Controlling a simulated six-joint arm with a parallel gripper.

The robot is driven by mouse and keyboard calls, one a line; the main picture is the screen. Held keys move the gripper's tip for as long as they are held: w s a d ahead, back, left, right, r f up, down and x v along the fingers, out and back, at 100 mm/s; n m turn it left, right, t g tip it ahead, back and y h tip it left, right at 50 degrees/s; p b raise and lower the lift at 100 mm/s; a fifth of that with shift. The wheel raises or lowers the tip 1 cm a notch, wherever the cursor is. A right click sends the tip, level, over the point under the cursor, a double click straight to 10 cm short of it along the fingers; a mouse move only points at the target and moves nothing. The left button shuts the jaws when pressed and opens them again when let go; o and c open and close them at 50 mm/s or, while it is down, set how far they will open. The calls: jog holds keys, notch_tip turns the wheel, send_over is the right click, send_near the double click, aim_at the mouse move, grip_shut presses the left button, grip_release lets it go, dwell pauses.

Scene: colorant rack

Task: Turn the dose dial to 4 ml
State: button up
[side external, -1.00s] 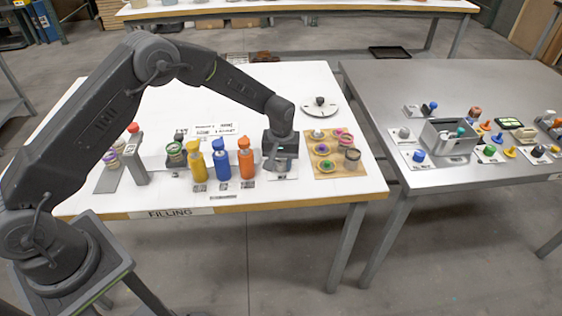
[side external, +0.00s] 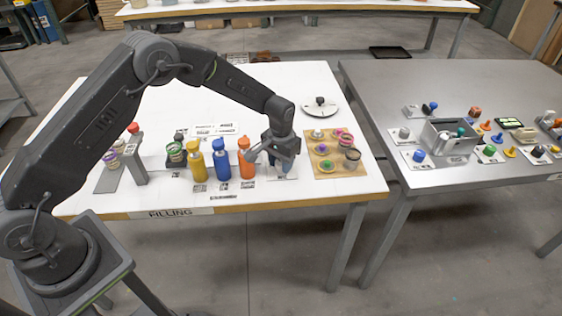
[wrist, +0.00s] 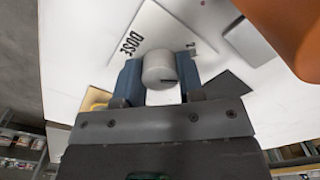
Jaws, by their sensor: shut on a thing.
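The dose dial (wrist: 159,68) is a light grey round knob, seen in the wrist view on a white plate (wrist: 138,30) marked "DOSE". A dark line shows on the knob's near lower right side. My gripper (wrist: 160,84) is shut on the dial, with one blue-grey finger on each side. In the side external view my gripper (side external: 284,166) points down at the right part of the filling table, right of the orange bottle (side external: 245,160). There the dial is hidden by the gripper. Most of the scale is hidden or too small to read.
The orange bottle (wrist: 305,40) looms close at the upper right of the wrist view. Blue (side external: 221,163) and yellow (side external: 197,168) bottles stand farther left. A wooden board (side external: 325,172) with several small pots lies just right of my gripper. The white tabletop behind is mostly clear.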

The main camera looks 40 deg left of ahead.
jog(key=shift+m, duration=0.6)
jog(key=o, duration=0.9)
notch_tip(320, 180, up, 14)
jog(key=shift+f, duration=0.1)
